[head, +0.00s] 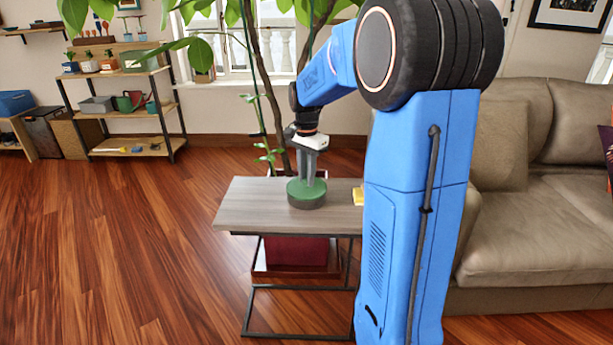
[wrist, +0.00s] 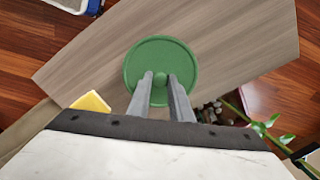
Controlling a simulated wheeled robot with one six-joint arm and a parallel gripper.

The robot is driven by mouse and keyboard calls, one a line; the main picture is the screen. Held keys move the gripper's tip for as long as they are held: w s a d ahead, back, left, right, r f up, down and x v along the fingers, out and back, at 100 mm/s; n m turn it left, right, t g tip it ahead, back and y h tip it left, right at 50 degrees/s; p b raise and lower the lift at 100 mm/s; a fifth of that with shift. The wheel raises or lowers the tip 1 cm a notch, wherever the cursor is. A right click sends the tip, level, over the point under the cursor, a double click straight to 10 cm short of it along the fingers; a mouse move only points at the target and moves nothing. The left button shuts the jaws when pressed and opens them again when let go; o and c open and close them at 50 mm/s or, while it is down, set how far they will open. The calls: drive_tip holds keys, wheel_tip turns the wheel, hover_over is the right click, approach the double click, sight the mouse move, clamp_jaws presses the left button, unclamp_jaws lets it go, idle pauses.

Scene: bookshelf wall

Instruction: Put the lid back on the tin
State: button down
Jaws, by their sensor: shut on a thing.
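The round green lid (head: 306,187) is at the middle of the small side table, directly over a low, dark grey-green tin (head: 306,204). In the head view no gap shows between lid and tin; I cannot tell whether the lid is fully seated. My gripper (head: 308,175) points straight down from above, shut on the lid's knob. In the wrist view the green lid (wrist: 137,68) looks level, and my fingertips (wrist: 160,80) are on either side of its round knob. The lid hides the tin in that view.
The side table (head: 245,205) has a bare wood-grain top to the left. A yellow block (head: 358,196) sits right of the tin, partly hidden by my arm; it also shows in the wrist view (wrist: 92,103). A potted plant (head: 275,80) stands behind, a sofa (head: 550,220) to the right.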

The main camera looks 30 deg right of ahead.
idle(0.3)
drive_tip(key=c, duration=1)
unclamp_jaws()
drive_tip(key=shift+r, duration=0.1)
drive_tip(key=shift+r, duration=3.4)
clamp_jaws()
